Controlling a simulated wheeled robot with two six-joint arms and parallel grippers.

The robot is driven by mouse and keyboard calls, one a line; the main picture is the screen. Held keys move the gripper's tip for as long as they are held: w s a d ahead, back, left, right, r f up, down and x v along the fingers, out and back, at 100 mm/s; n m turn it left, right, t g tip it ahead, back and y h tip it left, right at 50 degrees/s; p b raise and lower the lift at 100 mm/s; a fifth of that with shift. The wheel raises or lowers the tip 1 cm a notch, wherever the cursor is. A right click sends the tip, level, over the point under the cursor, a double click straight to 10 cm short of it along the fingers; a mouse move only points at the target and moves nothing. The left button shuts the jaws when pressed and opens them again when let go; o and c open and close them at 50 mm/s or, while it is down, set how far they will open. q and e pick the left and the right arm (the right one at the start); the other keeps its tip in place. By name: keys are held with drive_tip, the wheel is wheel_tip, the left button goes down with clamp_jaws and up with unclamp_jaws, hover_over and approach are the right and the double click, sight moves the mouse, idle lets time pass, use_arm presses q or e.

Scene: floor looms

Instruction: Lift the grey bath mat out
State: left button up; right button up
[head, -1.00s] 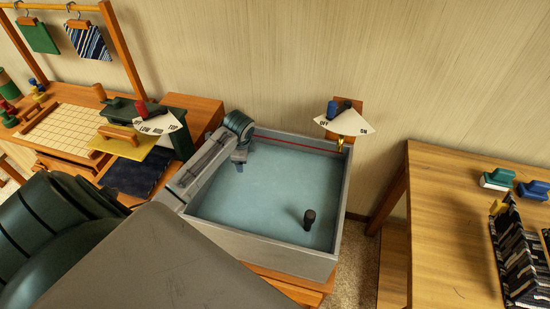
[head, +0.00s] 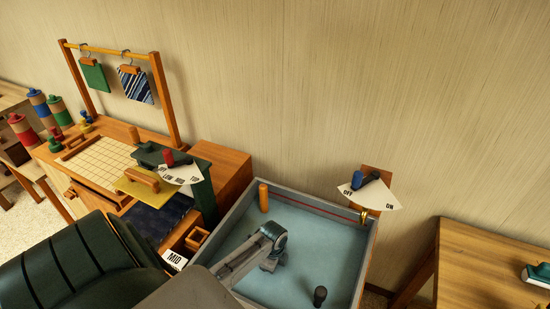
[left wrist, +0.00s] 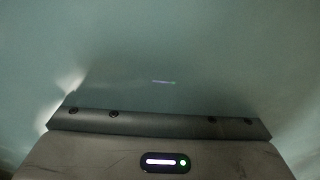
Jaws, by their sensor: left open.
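The grey-walled bath (head: 333,221) holds blue-green water or has a blue-green floor, in the lower middle of the head view. I cannot pick out a grey mat in it. My left gripper (head: 270,264) reaches over the bath's left part and points down, open. How far it is above or in the water I cannot tell. The left wrist view shows only the plain blue-green surface (left wrist: 165,50) and part of my own gripper. A dark knob-topped post (head: 320,296) stands in the bath near the front. My right gripper is not in view.
An orange peg (head: 263,197) stands at the bath's back left corner. An OFF/ON dial (head: 369,190) sits behind its back right corner. A workbench with a green lever post (head: 203,194) is at the left. A wooden table (head: 490,262) is at the right.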

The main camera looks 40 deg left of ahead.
use_arm(q)
wheel_tip(320, 180, down, 3)
drive_tip(key=shift+r, duration=0.1)
drive_tip(key=shift+f, duration=0.3)
drive_tip(key=shift+a, duration=0.1)
drive_tip(key=c, duration=1.3)
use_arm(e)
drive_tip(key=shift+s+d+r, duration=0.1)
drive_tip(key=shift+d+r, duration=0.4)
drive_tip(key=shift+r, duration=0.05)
use_arm(q)
drive_tip(key=shift+r, duration=0.15)
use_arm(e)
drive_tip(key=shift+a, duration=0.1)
use_arm(q)
drive_tip(key=shift+w+r, duration=0.1)
drive_tip(key=shift+r, duration=0.4)
wheel_tip(320, 180, up, 17)
drive_tip(key=b, duration=0.2)
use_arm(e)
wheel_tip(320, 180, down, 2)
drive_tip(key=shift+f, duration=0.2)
